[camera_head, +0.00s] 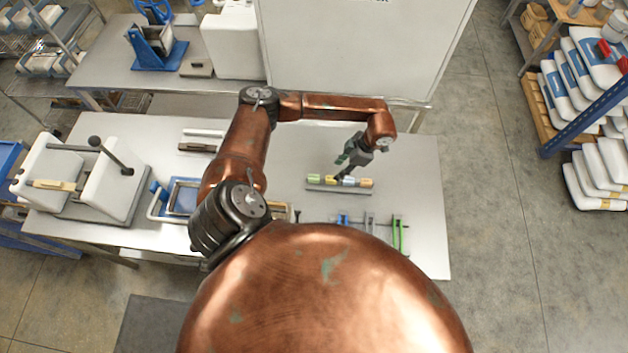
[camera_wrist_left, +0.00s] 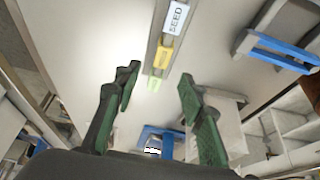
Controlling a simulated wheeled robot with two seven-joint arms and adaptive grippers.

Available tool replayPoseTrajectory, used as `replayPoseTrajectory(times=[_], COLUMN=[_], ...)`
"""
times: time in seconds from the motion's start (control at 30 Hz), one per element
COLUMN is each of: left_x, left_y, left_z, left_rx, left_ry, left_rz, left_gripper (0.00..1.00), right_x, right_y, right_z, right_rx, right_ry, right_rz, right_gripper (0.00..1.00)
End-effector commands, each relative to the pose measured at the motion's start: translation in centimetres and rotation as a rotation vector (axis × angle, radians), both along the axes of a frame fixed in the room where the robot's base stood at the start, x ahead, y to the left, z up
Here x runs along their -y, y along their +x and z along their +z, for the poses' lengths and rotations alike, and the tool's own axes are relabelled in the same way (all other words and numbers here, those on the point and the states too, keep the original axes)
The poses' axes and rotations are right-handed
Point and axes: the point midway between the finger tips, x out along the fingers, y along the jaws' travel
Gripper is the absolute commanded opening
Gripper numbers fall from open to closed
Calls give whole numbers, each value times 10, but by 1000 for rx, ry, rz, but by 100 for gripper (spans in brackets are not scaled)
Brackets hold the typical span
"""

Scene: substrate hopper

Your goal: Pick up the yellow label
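The yellow label (camera_wrist_left: 164,56) sits on a narrow grey rail (camera_wrist_left: 154,50) in the left wrist view, between a white label reading SEED (camera_wrist_left: 176,18) and a green label (camera_wrist_left: 154,84). In the head view the yellow label (camera_head: 330,179) is in the row on the rail, near the tip of my left gripper (camera_head: 346,167). In the left wrist view my left gripper (camera_wrist_left: 160,75) is open and empty, its dark green fingers spread to either side of the rail's end. Whether the fingers reach label height is unclear. My right gripper is not in view.
An orange-yellow label (camera_head: 366,183) sits at the rail's right end. Blue and green holders (camera_head: 370,222) stand nearer on the white table (camera_head: 425,235). A large white panel (camera_head: 360,50) rises behind. A blue-framed tray (camera_head: 183,196) lies left. The table right of the rail is clear.

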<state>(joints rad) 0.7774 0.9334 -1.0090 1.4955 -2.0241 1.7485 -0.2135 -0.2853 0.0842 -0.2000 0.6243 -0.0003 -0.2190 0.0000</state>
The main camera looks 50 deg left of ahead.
Motion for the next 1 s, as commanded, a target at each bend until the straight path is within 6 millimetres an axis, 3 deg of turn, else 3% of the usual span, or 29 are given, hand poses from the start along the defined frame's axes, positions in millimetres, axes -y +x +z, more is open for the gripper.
replayPoseTrajectory(times=[0.17,0.43,0.7,0.93,1.0], left_x=[0,-10,-19,-20,-20], left_y=[2,-12,-20,-21,-21], left_z=[-14,-40,-69,-71,-71], left_rx=[13,9,11,12,12], left_ry=[-2,-1,-1,0,0], left_rz=[1,4,4,3,3], left_gripper=[37,37,37,37,33], right_x=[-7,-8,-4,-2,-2], right_y=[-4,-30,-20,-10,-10], right_z=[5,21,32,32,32], right_rx=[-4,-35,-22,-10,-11], right_ry=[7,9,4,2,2], right_rz=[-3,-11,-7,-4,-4], right_gripper=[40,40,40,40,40])
